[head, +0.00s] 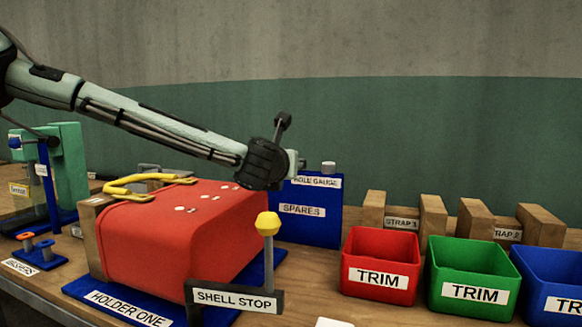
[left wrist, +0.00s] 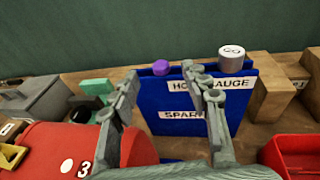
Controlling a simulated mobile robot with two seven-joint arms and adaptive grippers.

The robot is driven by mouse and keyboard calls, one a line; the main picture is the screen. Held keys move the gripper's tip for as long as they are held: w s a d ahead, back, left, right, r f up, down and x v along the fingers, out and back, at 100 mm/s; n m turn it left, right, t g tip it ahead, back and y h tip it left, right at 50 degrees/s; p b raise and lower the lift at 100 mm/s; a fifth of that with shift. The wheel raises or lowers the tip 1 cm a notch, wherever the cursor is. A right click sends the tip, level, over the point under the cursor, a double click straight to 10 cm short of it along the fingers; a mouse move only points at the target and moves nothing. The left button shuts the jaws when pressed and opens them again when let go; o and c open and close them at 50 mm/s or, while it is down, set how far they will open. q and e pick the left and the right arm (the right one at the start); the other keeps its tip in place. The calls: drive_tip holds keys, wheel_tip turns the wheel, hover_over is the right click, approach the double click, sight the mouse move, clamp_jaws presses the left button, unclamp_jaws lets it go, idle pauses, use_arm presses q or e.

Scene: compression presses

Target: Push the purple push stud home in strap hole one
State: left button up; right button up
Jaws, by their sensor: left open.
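The purple push stud (left wrist: 161,67) stands at the top edge of the blue spares board (left wrist: 180,103) in the left wrist view. I cannot make it out in the head view, where my arm covers that spot. My left gripper (left wrist: 162,72) is open, its fingers on either side of the stud in the picture, with nothing held. In the head view, the gripper (head: 299,162) is mostly hidden behind its wrist, near the board's top left. The red shell (head: 180,235) sits in holder one, with small white marks on top. I cannot tell which mark is strap hole one.
A grey-white cylinder (left wrist: 232,58) stands at the board's top right. Red (head: 380,265), green (head: 473,278) and blue (head: 551,285) trim bins stand to the right. Wooden strap blocks (head: 433,218) stand behind them. A yellow-topped shell stop (head: 268,223) rises in front of the shell.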

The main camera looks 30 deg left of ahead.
use_arm(q)
drive_tip(key=x, duration=0.3)
drive_tip(key=shift+w+a+f, duration=0.1)
drive_tip(key=shift+w+a, duration=0.1)
drive_tip(key=shift+w, duration=0.15)
use_arm(e)
drive_tip(key=shift+s+d+f, duration=0.15)
drive_tip(key=shift+s+f, duration=0.15)
drive_tip(key=shift+f, duration=0.3)
drive_tip(key=shift+s+d+f, duration=0.1)
drive_tip(key=shift+s+f, duration=0.15)
drive_tip(key=shift+f, duration=0.3)
use_arm(q)
drive_tip(key=c, duration=0.8)
